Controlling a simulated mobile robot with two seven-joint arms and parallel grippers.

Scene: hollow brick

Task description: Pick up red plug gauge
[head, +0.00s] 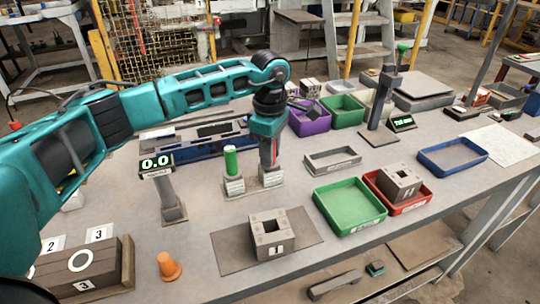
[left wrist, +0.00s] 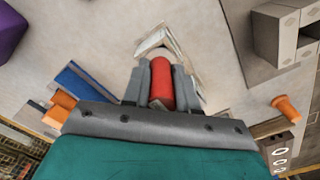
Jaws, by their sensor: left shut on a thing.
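The red plug gauge (left wrist: 161,78) is between the two fingers of my left gripper (left wrist: 160,88) in the left wrist view, and the fingers are closed on its sides. In the head view my left gripper (head: 269,155) points down over a small labelled stand block (head: 270,177). The gauge is mostly hidden there by the fingers, and I cannot tell whether its lower end is still in the stand. The green plug gauge (head: 231,160) stands upright on its own labelled block (head: 233,186), just left of my gripper. My right gripper is not in view.
A hollow brick (head: 270,243) sits on a dark mat (head: 228,253) in front. A green tray (head: 350,218) and a red tray (head: 414,205) with another brick (head: 399,176) stand right. A display post (head: 170,190) stands left; an orange plug (head: 168,265) is near the front edge.

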